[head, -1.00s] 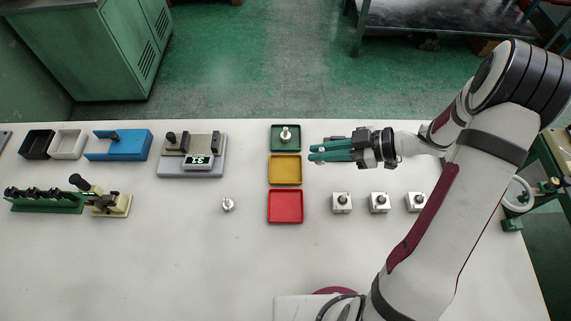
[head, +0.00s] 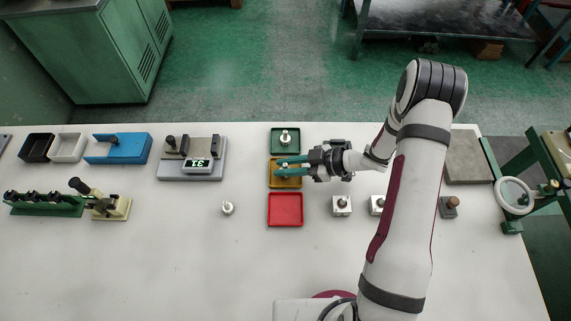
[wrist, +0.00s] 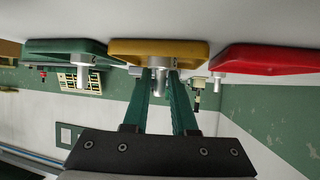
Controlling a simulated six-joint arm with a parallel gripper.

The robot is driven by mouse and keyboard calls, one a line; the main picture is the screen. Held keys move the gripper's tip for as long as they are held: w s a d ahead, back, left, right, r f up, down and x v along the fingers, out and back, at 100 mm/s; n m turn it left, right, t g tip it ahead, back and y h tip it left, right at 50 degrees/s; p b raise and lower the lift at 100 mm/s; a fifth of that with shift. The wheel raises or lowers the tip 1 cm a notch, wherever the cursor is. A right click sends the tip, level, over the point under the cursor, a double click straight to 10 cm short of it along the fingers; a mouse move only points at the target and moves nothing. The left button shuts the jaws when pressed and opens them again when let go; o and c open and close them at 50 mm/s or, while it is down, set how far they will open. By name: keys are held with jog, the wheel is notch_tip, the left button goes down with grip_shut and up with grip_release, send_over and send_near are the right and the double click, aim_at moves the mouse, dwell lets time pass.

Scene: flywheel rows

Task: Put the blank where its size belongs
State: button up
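My gripper (head: 280,163) reaches from the right over the yellow tray (head: 293,186). In the wrist view, its green fingers (wrist: 165,78) close around the stem of a metal blank (wrist: 160,76) at the yellow tray (wrist: 190,47). I cannot tell whether this blank touches the tray floor. The green tray (head: 293,129) holds another metal blank (head: 285,138). The red tray (head: 285,221) is empty. A loose metal blank (head: 228,208) stands on the table left of the red tray.
A grey gauge with a lit display (head: 197,166) stands left of the trays. Blue (head: 130,153), white (head: 68,152) and black (head: 36,150) boxes stand farther left. Metal blocks with dark knobs (head: 342,207) are right of the red tray. The front table is clear.

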jog(key=shift+o, duration=1.1)
